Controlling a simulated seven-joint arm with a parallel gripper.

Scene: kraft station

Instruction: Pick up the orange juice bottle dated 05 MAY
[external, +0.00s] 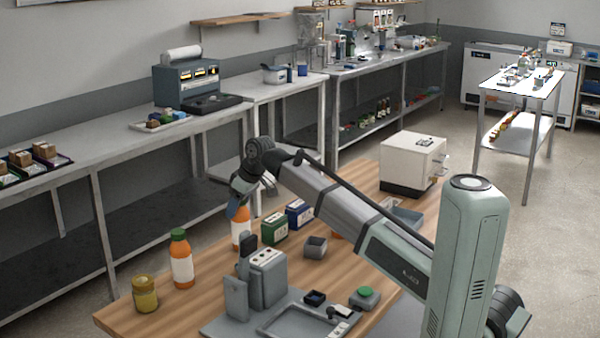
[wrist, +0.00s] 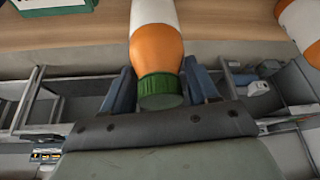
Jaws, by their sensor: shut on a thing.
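My gripper (external: 239,207) points down at the table and is shut on an orange juice bottle (external: 241,238) with a white label, near its top. In the wrist view my gripper's blue-grey fingers (wrist: 160,88) stand on both sides of the held bottle's green cap and orange neck (wrist: 157,48). I cannot tell whether its base is off the table. A second juice bottle (external: 182,262), with a green cap, stands upright to the left. Part of another bottle (wrist: 300,22) shows at the right of the wrist view. No date is readable.
On the wooden table (external: 205,302) a yellow jar (external: 145,294) stands at front left. A grey device (external: 262,280) stands close in front of the held bottle. A green box (external: 274,229), a blue box (external: 299,213) and a small grey bin (external: 315,247) are to its right.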

